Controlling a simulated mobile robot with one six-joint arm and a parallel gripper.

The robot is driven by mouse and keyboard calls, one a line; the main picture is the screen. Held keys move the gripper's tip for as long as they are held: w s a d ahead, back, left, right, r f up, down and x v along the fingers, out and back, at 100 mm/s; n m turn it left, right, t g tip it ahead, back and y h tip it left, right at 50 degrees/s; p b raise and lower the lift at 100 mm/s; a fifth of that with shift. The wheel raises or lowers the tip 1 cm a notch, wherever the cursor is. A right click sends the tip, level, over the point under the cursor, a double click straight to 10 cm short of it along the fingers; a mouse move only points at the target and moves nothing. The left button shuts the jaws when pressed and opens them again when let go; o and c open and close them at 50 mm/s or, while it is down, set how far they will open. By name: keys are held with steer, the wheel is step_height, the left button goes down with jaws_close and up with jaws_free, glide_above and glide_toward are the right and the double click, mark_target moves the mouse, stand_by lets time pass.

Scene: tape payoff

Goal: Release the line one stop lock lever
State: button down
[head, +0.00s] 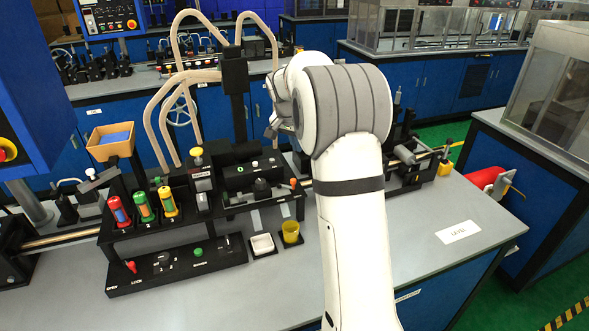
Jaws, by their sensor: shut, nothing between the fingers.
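A small red-tipped lever (131,267) stands on the left end of a black control panel (215,262) at the bench front, near the printed words OPEN and LOCK. Which word it points to is hard to tell. I cannot confirm that it belongs to line one. Red (118,211), green (144,206) and yellow (168,201) cylinders stand in a black rack behind it. My gripper (272,127) is mostly hidden behind my white arm, above the bench and to the right of the lever, apart from it. It is shut and empty.
A green button (198,252) and a dark knob share the panel. Tall hoses and a black post (235,85) rise behind. An orange bin (111,142) stands at left. The front bench top is clear.

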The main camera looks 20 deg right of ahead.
step_height(320, 180, down, 9)
steer(key=p, duration=0.3)
steer(key=shift+s+f, duration=0.1)
steer(key=shift+s+a+f, duration=0.1)
steer(key=shift+a+f, duration=0.15)
steer(key=shift+d, duration=0.1)
